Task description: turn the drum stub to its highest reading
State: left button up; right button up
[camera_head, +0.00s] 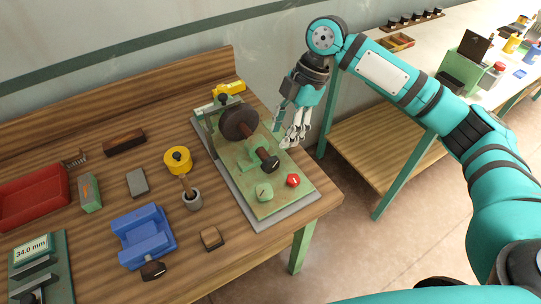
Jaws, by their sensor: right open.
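A sorter device stands on a green plate (235,180) at the right end of the wooden bench. It carries a dark brown drum (239,122) on a shaft between upright supports. A dark stub (268,161) sticks out at the near end of the shaft; any reading on it is too small to make out. My right gripper (296,139) hangs beside the device, to the right of the drum and just behind the stub. Its fingers point down, open and empty, with no visible contact with the stub. My left gripper is out of view.
A blue cradle (146,238), yellow-topped item (177,158), red tray (35,198) and gauge showing 34.0 mm (31,249) stand to the left.

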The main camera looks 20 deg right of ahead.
aim_at(271, 159)
jog(key=x, duration=0.5)
jog(key=shift+a+f+p, duration=0.1)
jog(key=shift+f+p, duration=0.15)
jog(key=shift+p, duration=0.15)
jog(key=shift+x, duration=1.15)
jog(key=shift+a+f, duration=0.25)
jog(key=shift+f, duration=0.3)
jog(key=shift+s, duration=0.15)
jog(key=c, duration=0.6)
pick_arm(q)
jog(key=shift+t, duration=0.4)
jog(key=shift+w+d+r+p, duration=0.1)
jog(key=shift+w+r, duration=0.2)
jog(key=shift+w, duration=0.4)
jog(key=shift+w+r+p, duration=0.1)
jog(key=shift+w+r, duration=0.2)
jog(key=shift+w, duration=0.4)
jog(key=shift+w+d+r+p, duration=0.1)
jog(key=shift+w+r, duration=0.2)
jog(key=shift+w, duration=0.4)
pick_arm(e)
grip_shut()
